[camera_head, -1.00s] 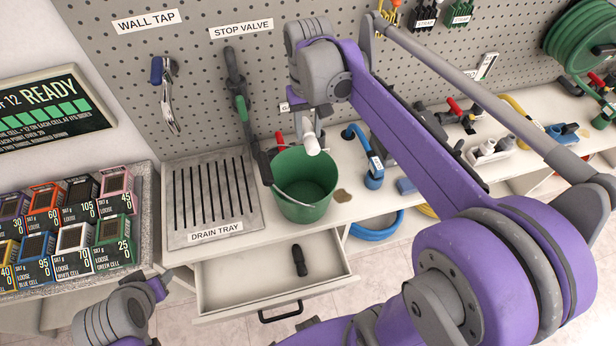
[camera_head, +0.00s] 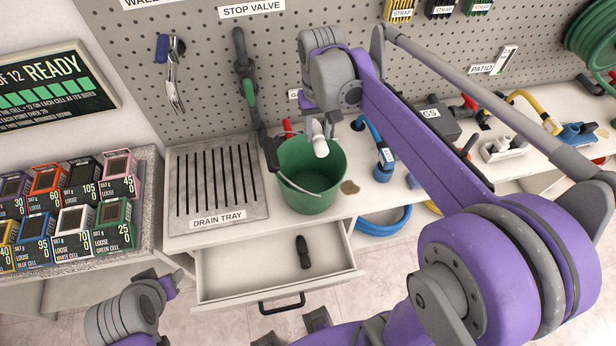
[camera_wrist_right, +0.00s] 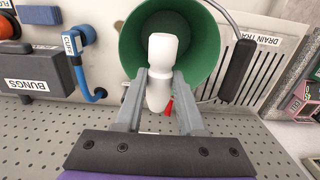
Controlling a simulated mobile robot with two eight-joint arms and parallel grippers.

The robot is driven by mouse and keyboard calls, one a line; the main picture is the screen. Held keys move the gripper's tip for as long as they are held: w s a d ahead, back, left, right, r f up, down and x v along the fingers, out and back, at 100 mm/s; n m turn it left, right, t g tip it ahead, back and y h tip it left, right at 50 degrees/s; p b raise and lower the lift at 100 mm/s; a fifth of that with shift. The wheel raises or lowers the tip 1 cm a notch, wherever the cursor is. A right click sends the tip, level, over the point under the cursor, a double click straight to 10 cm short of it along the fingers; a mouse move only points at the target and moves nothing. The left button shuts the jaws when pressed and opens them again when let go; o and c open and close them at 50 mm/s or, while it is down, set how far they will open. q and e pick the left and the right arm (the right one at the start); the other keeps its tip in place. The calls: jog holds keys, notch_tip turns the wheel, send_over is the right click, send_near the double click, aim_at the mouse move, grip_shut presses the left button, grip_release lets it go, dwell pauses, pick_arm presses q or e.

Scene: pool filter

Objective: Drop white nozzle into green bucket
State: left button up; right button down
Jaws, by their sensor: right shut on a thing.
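The white nozzle (camera_head: 320,147) is held by my right gripper (camera_head: 318,127), whose fingers are shut on it. In the head view the nozzle overlaps the mouth of the green bucket (camera_head: 308,197). In the right wrist view the nozzle (camera_wrist_right: 161,62) sits between the two grey fingers (camera_wrist_right: 159,84), with the bucket's green wall (camera_wrist_right: 133,45) behind its end. Its exact height over the rim is hard to tell. Part of my left arm shows at the lower left of the head view, but the state of its gripper (camera_head: 163,283) is unclear.
The drain tray (camera_head: 238,217) lies left of the bucket. Below, an open drawer (camera_head: 222,285) holds a black fitting (camera_head: 303,252). The stop valve (camera_head: 246,85) hangs on the pegboard behind. A blue hose fitting (camera_head: 384,165) stands right of the bucket.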

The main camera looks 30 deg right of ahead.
jog(key=shift+c, duration=2.2)
grip_release()
jog(key=shift+r, duration=0.1)
notch_tip(320, 180, up, 11)
jog(key=shift+p, duration=0.35)
jog(key=s+a+f+n+t, duration=0.1)
jog(key=s+a+f+t, duration=0.1)
jog(key=s+f, duration=0.5)
jog(key=s+a+f+n+t, duration=0.1)
jog(key=s+a+f+t, duration=0.2)
jog(key=f, duration=0.8)
jog(key=s+a, duration=0.2)
jog(key=s, duration=0.2)
jog(key=shift+s+n+t, duration=0.2)
jog(key=shift+n+t, duration=0.1)
